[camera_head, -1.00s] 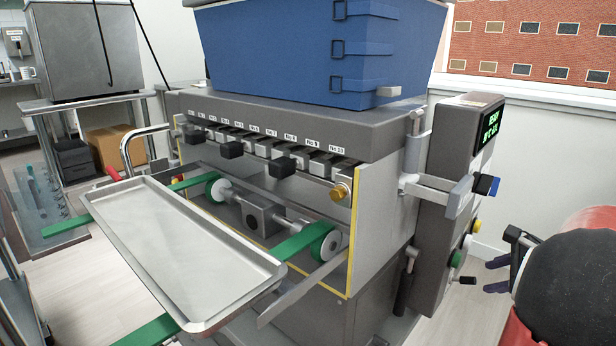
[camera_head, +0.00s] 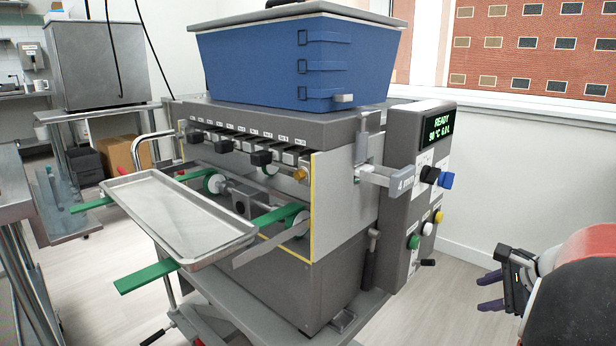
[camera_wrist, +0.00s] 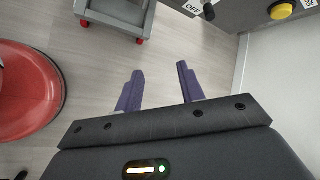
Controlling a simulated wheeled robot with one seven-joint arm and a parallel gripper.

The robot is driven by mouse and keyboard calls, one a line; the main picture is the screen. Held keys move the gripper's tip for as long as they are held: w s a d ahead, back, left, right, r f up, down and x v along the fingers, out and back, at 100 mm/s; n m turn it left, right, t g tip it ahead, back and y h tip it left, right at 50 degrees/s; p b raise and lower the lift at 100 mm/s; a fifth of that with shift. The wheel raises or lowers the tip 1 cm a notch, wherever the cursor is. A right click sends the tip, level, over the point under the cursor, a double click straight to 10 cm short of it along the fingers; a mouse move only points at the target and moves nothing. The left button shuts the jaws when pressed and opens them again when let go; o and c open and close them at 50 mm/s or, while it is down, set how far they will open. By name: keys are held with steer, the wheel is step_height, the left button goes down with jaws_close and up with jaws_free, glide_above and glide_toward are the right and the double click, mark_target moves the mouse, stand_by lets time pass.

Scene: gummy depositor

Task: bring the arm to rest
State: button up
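My gripper (camera_head: 488,291) is at the lower right of the head view, right of the gummy depositor (camera_head: 290,230) and clear of it. In the wrist view my gripper (camera_wrist: 160,82) shows two purple fingers spread apart with only floor between them. It is open and empty. The depositor has a blue hopper (camera_head: 290,60) on top and a control panel (camera_head: 425,195) with a lit display reading READY on its right side.
The panel's edge and a yellow knob (camera_wrist: 283,11) show at the wrist view's top right. A grey cart frame with red wheels (camera_wrist: 118,14) is at its top. Open floor (camera_head: 455,300) lies between the machine and my gripper. A window (camera_head: 530,45) is behind.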

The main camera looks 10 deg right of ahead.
steer(key=s+a+r+n+g, duration=0.1)
steer(key=s+a+n, duration=0.3)
steer(key=a, duration=0.5)
steer(key=s+a+r+n+g, duration=0.1)
steer(key=a+n, duration=0.5)
steer(key=a, duration=0.3)
steer(key=s+a+f+n+h, duration=0.2)
steer(key=s+a+n, duration=0.7)
steer(key=s+n, duration=0.1)
steer(key=shift+s+a+n+h, duration=0.3)
steer(key=shift+s+n+h, duration=0.1)
steer(key=shift+n, duration=0.3)
